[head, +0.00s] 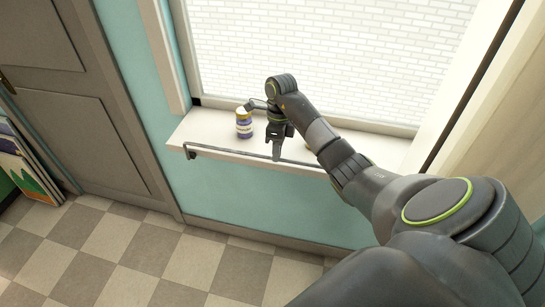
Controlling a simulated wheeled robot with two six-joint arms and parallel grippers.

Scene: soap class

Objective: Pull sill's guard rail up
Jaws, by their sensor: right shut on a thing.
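The sill's guard rail (222,153) is a thin dark bar running along the front edge of the white window sill (198,129), with a bracket at its left end. It sits low, at about the height of the sill's edge. My right gripper (276,150) reaches down at the sill's front edge and is shut on the rail near its middle. My arm hides part of the rail to the right. My left gripper is not in view.
A window (330,50) is behind. A grey door (75,90) and leaning pictures (28,165) are at left. The checkered floor (130,250) is clear.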

